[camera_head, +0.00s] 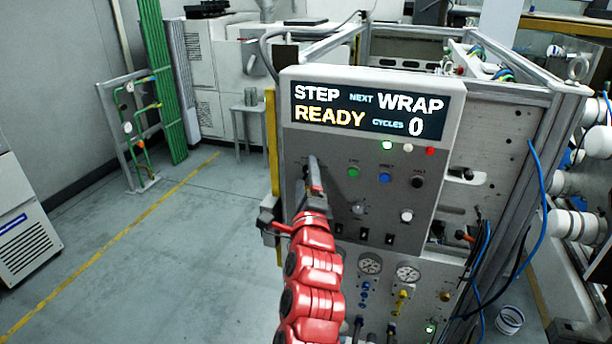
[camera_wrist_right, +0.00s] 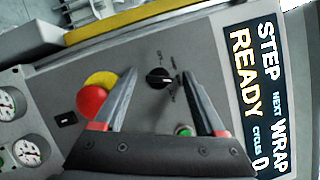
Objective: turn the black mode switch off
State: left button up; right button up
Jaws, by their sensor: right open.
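The black mode switch (camera_wrist_right: 158,78) is a round knob with a light pointer mark on the grey panel in the right wrist view. Small labels surround it, too blurred to read. My right gripper (camera_wrist_right: 159,74) is open, with one grey finger on each side of the switch in that view. Whether the fingers touch the knob cannot be told. In the head view, my right gripper (camera_head: 315,172) is at the left part of the control panel (camera_head: 337,155), and the switch is hidden behind it or cannot be made out. My left gripper is not in view.
A red mushroom button on a yellow disc (camera_wrist_right: 92,100) sits beside one finger. A green button (camera_wrist_right: 184,130) is near the other. The display (camera_head: 372,108) reads STEP, READY, NEXT WRAP, CYCLES 0. Blue (camera_head: 385,177) and black (camera_head: 418,182) buttons lie right. Gauges (camera_head: 408,272) are below.

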jog(key=shift+w, duration=0.15)
grip_shut()
dwell(0.4)
